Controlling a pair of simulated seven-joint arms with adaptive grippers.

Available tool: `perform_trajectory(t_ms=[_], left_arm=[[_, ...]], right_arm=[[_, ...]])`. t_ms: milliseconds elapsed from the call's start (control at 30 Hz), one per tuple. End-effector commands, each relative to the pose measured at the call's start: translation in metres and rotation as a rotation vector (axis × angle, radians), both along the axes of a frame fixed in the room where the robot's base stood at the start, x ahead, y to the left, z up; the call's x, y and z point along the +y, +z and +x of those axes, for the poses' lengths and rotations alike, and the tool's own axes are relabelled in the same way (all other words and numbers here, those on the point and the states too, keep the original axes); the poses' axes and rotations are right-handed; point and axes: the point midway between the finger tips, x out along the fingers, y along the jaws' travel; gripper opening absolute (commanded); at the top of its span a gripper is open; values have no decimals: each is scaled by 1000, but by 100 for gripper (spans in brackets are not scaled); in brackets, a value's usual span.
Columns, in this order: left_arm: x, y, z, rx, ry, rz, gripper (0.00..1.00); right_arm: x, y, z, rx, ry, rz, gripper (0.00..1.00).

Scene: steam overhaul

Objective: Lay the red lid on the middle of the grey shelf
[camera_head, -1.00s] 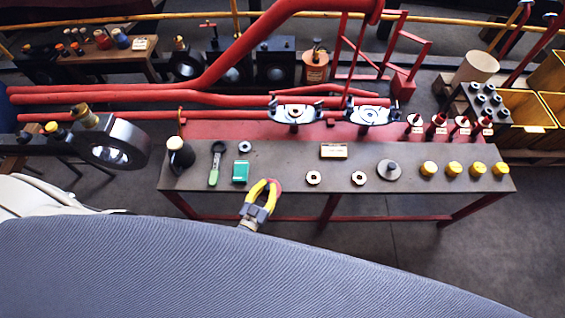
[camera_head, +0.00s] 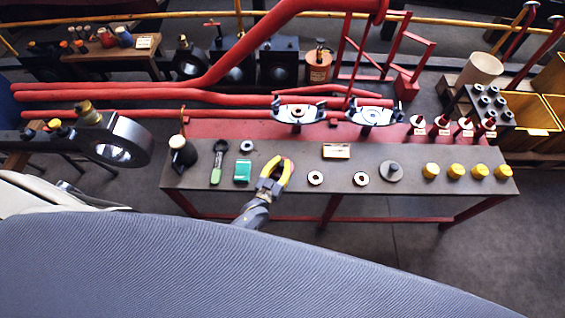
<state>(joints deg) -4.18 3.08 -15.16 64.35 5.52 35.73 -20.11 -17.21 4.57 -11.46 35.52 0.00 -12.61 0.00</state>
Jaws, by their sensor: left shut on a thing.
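My left gripper (camera_head: 275,168) reaches in from the bottom, over the front left part of a long grey-brown bench top. This top (camera_head: 300,186), on red legs, is the only grey shelf-like surface I can make out nearby. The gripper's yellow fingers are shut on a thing. My right gripper is not in view.
A green box (camera_head: 243,171) and a green-handled tool (camera_head: 216,163) lie left of the gripper. Two pale rings, the nearer one (camera_head: 316,178), a grey disc with a knob (camera_head: 391,171) and several yellow caps (camera_head: 455,172) stand to the right. A small sign (camera_head: 336,151) stands behind.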

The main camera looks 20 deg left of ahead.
Motion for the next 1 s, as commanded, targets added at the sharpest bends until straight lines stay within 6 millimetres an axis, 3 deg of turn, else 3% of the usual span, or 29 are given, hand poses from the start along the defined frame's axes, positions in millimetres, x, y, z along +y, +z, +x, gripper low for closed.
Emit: perform_trajectory(t_ms=[500, 533, 700, 1000], left_arm=[[0, -4, 5, -3, 1, -1, 0], [0, -5, 4, 0, 1, 0, 15], [0, -5, 3, 0, 1, 0, 34], [0, -4, 3, 0, 1, 0, 34]], right_arm=[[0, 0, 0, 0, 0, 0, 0], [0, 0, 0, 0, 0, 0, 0], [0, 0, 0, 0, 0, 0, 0], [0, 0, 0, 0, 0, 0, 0]])
